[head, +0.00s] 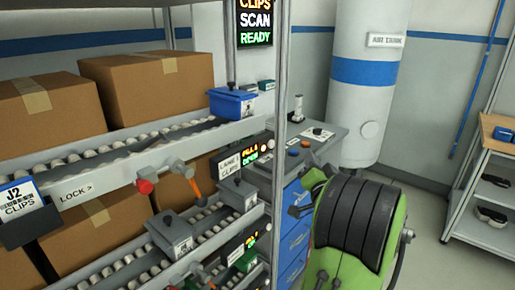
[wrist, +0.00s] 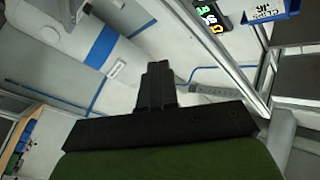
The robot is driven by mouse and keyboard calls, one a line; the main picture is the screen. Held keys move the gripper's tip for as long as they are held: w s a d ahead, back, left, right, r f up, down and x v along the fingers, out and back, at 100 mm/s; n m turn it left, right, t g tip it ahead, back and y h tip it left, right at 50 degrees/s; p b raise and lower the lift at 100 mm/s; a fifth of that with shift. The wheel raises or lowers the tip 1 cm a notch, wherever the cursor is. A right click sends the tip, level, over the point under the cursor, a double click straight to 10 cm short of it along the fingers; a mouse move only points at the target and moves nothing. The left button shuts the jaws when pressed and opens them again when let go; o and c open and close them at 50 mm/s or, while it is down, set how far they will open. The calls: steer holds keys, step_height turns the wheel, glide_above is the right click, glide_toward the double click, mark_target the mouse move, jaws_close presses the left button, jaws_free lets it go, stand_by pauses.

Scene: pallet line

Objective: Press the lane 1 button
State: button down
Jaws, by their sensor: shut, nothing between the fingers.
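A sign reading LANE 1 CLIPS (head: 229,163) hangs on the rack in the head view, beside a small lit display (head: 257,151). I cannot make out a button labelled lane 1. A red round knob (head: 146,187) sits on the rail right of the word LOCK, with an orange handle (head: 195,187) to its right. Small coloured parts, perhaps buttons, show on a grey bench (head: 328,150). My gripper (wrist: 157,70) is shut and empty in the wrist view, apart from any surface. My green and black arm stands at the lower right of the head view, its fingertips not visible there.
Cardboard boxes (head: 160,90) and a blue bin (head: 232,103) stand on the upper roller lane. Grey boxes (head: 174,233) sit on the lower lane. A metal post (head: 281,130) stands at the rack's end. An air tank (head: 368,80) is behind; open floor lies to the right.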

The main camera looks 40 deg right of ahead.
mark_target(271, 144)
steer(key=shift+a+r, duration=0.1)
steer(key=shift+r, duration=0.05)
steer(key=w+p, duration=0.7)
steer(key=w, duration=0.1)
steer(key=shift+w+a, duration=0.35)
steer(key=shift+a, duration=0.05)
steer(key=shift+w, duration=0.1)
stand_by(1.6)
steer(key=shift+w+p, duration=0.35)
steer(key=shift+p, duration=0.1)
